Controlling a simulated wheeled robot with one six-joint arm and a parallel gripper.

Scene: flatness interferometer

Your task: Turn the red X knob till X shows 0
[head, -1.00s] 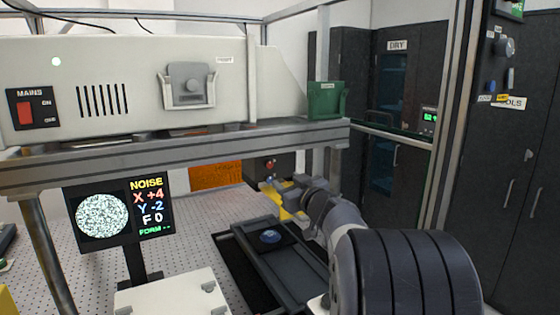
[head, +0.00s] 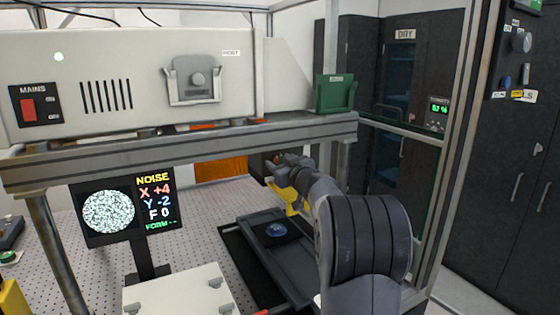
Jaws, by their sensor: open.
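The screen (head: 130,208) on the left shows a grainy round picture beside the words NOISE, X +4, Y -2, F 0 and a FORM line. My gripper (head: 276,172) is at the end of my arm under the grey beam, close to a dark block with a yellow part (head: 291,200) below it. The arm's end hides most of that block. The red X knob cannot be made out now, and the fingertips are too small and covered to see whether they touch anything.
The grey beam (head: 180,148) crosses above my arm and carries the white housing (head: 125,80) and a green holder (head: 335,93). A dark tray (head: 262,222) with a blue disc (head: 276,231) lies below my gripper. A white box (head: 180,292) stands at the front.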

